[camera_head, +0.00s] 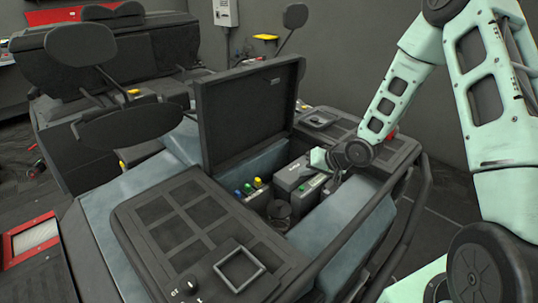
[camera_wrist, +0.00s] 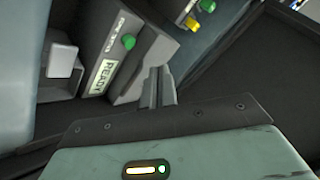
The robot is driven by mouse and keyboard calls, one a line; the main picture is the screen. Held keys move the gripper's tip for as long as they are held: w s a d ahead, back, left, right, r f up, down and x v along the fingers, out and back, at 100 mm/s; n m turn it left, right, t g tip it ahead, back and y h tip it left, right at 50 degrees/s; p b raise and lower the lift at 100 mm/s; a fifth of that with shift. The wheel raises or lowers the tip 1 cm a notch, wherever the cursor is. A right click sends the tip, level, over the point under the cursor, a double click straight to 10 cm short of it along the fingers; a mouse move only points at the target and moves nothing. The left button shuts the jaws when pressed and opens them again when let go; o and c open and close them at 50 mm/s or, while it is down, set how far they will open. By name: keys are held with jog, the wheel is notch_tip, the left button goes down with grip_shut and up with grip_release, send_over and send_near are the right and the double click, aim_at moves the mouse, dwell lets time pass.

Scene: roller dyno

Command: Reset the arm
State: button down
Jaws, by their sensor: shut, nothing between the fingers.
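My mint-green arm reaches in from the right in the head view. My gripper (camera_head: 322,184) is at the right side of the open compartment of the vehicle-like machine. In the wrist view my gripper (camera_wrist: 159,73) shows two dark fingers pressed together with nothing between them. Just past the fingers is a grey box with a "READY" label (camera_wrist: 104,76) and a green knob (camera_wrist: 128,41). I cannot tell whether the fingers touch this box.
The raised dark lid (camera_head: 250,112) stands left of the compartment. Inside are several green, blue and yellow knobs (camera_head: 248,188). Flat dark panels (camera_head: 195,225) lie in front. A mirror (camera_head: 295,15) rises behind. A black rail (camera_head: 395,220) runs along the right side.

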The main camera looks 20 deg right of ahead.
jog(key=s+a+r+n+g+h, duration=0.1)
jog(key=s+a+r+n+g, duration=0.15)
jog(key=s+a+r, duration=0.45)
jog(key=s+a+r+n+g+h, duration=0.1)
jog(key=s+a+r+n+g, duration=0.2)
jog(key=a, duration=0.5)
jog(key=s+a+r+n+g+h, duration=0.1)
jog(key=s+a+r+n, duration=0.1)
jog(key=s, duration=0.9)
jog(key=s+a+r+n+g, duration=0.1)
jog(key=s+a+r+n, duration=0.2)
jog(key=s, duration=0.8)
jog(key=shift+s+a+r+n+g+h, duration=0.2)
jog(key=shift+a+n+g+h, duration=0.2)
jog(key=shift+a, duration=0.35)
